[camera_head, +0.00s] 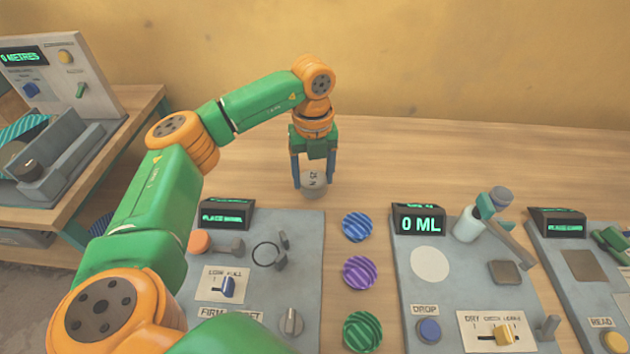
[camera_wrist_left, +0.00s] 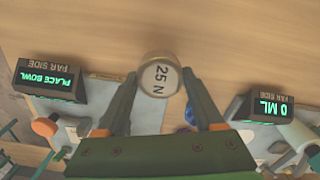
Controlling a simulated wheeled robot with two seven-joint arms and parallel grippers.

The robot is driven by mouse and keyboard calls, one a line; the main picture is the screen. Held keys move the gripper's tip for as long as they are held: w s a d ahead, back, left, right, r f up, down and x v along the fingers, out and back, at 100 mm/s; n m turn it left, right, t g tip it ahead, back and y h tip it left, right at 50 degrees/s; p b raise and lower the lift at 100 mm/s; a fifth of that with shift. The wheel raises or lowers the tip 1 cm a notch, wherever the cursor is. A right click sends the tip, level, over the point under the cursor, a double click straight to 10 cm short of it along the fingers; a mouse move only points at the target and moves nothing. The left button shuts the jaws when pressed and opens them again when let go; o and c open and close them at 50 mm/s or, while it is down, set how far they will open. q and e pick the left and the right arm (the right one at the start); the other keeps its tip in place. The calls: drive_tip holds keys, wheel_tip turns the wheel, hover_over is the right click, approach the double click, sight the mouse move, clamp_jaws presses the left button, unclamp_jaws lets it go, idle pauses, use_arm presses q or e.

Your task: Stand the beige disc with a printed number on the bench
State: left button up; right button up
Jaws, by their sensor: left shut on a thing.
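The beige disc (camera_head: 313,181) with a printed number is between the fingers of my left gripper (camera_head: 312,178). In the left wrist view the disc (camera_wrist_left: 159,75) reads "25 N", and the two fingertips (camera_wrist_left: 160,88) press against its sides. The disc is over or on the wooden bench (camera_head: 440,160), just behind the left grey panel; I cannot tell whether it touches the wood. My right gripper is not in view.
A grey panel (camera_head: 262,302) with a "PLACE BOWL" display is in front of the disc. Striped discs, blue (camera_head: 357,227), purple (camera_head: 360,272) and green (camera_head: 362,331), lie beside it. Another panel (camera_head: 455,275) reads "0 ML". The bench right of the gripper is clear.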

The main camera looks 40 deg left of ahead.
sight(314, 177)
use_arm(q)
drive_tip(key=f, duration=0.1)
drive_tip(key=f+p, duration=0.1)
drive_tip(key=f, duration=0.1)
drive_tip(key=shift+w+a+f, duration=0.2)
drive_tip(key=shift+f, duration=0.45)
drive_tip(key=o, duration=1.6)
drive_tip(key=shift+r, duration=0.1)
drive_tip(key=shift+c, duration=0.2)
drive_tip(key=shift+r, duration=0.15)
wheel_tip(314, 177, up, 12)
drive_tip(key=shift+d+r+b, duration=0.1)
drive_tip(key=shift+b, duration=0.5)
